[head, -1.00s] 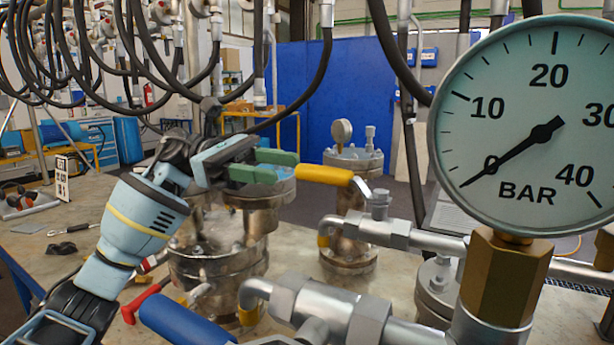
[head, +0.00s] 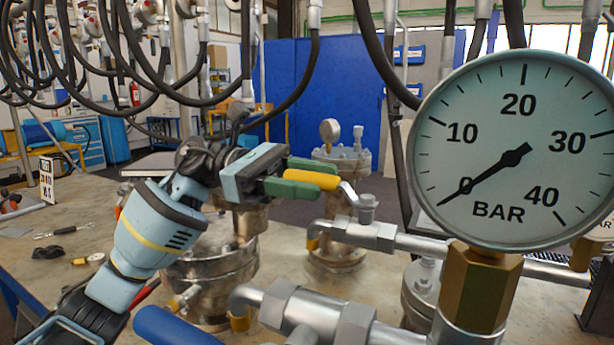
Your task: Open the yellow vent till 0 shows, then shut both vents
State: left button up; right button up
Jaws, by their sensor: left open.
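The yellow vent handle (head: 318,178) points left from its valve on a thin pipe (head: 365,234). My left gripper (head: 302,178) is open, its green fingers on either side of the handle's left part; whether they touch it is unclear. The blue vent handle (head: 172,327) lies at the lower left, by the thicker front pipe (head: 318,312), partly cut off by the frame's bottom edge. The large pressure gauge (head: 515,150) has its needle at the low end, at about 0. My right gripper is not in view.
A flanged steel vessel (head: 212,265) stands behind my left arm; another (head: 340,250) stands farther back with a small gauge (head: 330,131) on top. Black hoses (head: 290,95) hang above. The tabletop at left holds small tools (head: 62,232).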

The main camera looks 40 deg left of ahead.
pick_arm(q)
jog(key=shift+c, duration=0.3)
grip_shut()
